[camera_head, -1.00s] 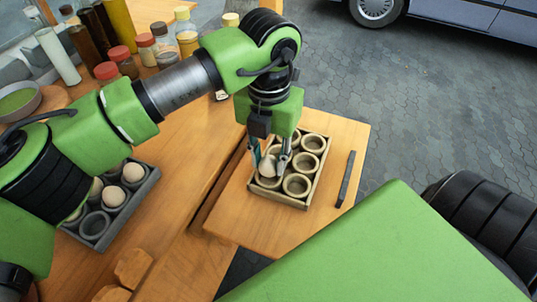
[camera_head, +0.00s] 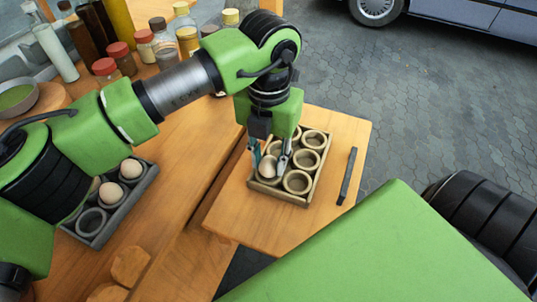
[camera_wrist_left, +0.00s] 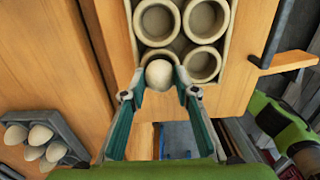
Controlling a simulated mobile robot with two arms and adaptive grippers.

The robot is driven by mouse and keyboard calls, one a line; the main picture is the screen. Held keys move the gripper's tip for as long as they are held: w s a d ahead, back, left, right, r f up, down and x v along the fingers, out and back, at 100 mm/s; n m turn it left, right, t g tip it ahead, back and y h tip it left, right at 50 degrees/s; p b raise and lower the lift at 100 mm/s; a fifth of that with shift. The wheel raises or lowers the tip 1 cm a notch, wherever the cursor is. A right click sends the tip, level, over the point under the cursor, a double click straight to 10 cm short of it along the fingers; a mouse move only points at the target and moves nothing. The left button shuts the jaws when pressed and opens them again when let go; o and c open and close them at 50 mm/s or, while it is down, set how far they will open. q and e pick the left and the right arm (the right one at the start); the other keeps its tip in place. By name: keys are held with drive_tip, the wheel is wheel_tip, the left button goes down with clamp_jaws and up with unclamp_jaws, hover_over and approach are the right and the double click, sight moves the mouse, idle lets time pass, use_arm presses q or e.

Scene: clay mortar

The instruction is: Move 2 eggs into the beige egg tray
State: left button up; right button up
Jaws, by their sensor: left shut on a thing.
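The beige egg tray (camera_head: 302,201) lies on the wooden side board, with several round cups. Its cups (camera_wrist_left: 205,20) also show in the left wrist view. My left gripper (camera_head: 268,164) points down over the tray's near-left part. It is shut on a pale egg (camera_head: 268,168), which also shows between the fingertips (camera_wrist_left: 160,80) in the left wrist view as an egg (camera_wrist_left: 159,73). The egg is at a cup there; whether it touches the bottom is hidden. The other cups in view look empty. My right gripper is out of view.
A dark grey egg tray (camera_head: 122,217) with several eggs (camera_head: 131,169) stands on the wooden table at left, partly behind my left arm. Jars and bottles (camera_head: 119,52) stand at the back left. A dark handle (camera_head: 347,176) lies right of the beige tray.

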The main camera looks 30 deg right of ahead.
sight(268, 158)
use_arm(q)
drive_tip(key=shift+f+b, duration=0.65)
drive_tip(key=shift+f, duration=0.2)
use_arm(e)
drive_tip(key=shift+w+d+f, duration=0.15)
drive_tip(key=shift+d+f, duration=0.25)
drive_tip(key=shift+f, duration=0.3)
use_arm(q)
drive_tip(key=o, duration=0.8)
drive_tip(key=shift+r, duration=0.1)
wheel_tip(268, 158, up, 7)
drive_tip(key=shift+a+r, duration=0.1)
drive_tip(key=shift+r, duration=0.3)
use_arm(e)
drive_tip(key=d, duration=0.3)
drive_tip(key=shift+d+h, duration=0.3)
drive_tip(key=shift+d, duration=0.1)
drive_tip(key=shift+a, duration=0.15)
use_arm(q)
drive_tip(key=shift+f, duration=0.1)
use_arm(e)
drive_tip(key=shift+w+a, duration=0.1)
